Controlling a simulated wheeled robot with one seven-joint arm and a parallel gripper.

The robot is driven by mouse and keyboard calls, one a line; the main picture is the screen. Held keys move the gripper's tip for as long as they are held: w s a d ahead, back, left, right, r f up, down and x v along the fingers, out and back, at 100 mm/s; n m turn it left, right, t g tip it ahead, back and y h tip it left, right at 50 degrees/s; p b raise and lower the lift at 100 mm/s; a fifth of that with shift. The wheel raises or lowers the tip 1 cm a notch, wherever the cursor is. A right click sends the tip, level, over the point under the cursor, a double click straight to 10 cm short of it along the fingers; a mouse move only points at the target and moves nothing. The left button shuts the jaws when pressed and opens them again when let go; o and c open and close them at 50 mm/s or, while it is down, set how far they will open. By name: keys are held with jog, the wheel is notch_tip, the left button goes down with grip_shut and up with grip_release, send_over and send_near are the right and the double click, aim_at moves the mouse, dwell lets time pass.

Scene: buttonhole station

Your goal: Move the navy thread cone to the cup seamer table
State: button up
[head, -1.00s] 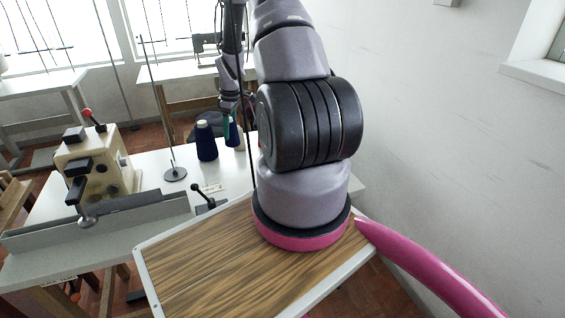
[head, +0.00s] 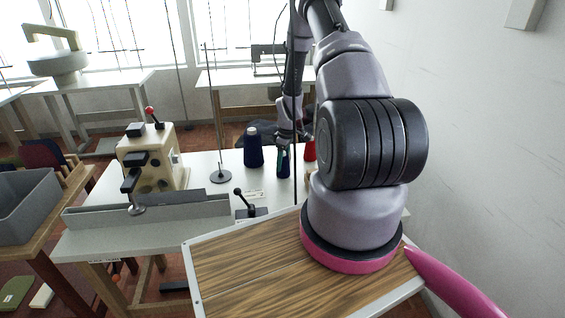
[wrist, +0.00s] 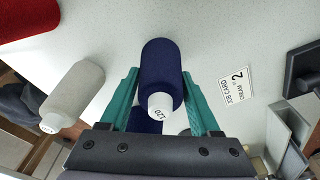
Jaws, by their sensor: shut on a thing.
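A navy thread cone (wrist: 161,72) with a white top sits between the teal fingers of my gripper (wrist: 158,75) in the wrist view; the fingers are shut on it. In the head view my gripper (head: 283,150) is over the white table, with this navy cone (head: 283,164) in it. I cannot tell whether its base touches the table. A second navy cone (head: 253,149) stands upright just left of it; the wrist view shows part of navy material (wrist: 146,121) behind the held cone. I cannot tell which table is the cup seamer table.
On the white table (head: 205,165) are a red cone (head: 310,151), a grey-white cone (wrist: 72,95), a job card (wrist: 237,86), a thin-poled stand (head: 220,176) and a beige machine (head: 150,160). Other tables stand behind, one with a rounded machine (head: 60,62). A grey bin (head: 25,205) is at left.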

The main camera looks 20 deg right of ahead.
jog(key=shift+f, duration=0.1)
jog(key=o, duration=1.4)
jog(key=shift+o, duration=0.2)
jog(key=r, duration=0.8)
jog(key=s+d+r, duration=0.1)
jog(key=r, duration=0.3)
jog(key=shift+r, duration=0.1)
jog(key=s+a+r+m+t, duration=0.1)
jog(key=s+a+r+m, duration=0.15)
jog(key=r, duration=0.65)
jog(key=s+a+r+m+t, duration=0.1)
jog(key=s+a+r, duration=0.2)
jog(key=r, duration=0.6)
jog(key=s+a+r+m+t, duration=0.1)
jog(key=s+a+r+m, duration=0.15)
jog(key=r, duration=0.75)
jog(key=s+a+r+m+t, duration=0.1)
jog(key=s+a+r+m, duration=0.1)
jog(key=s, duration=0.4)
jog(key=s+a+r+m+t, duration=0.1)
jog(key=s+a+r+m, duration=0.1)
jog(key=s+r, duration=0.3)
jog(key=s+a+r+m+t+y, duration=0.1)
jog(key=s+a+r, duration=0.3)
jog(key=s, duration=0.4)
jog(key=shift+a+r+m, duration=0.25)
jog(key=shift+m, duration=0.35)
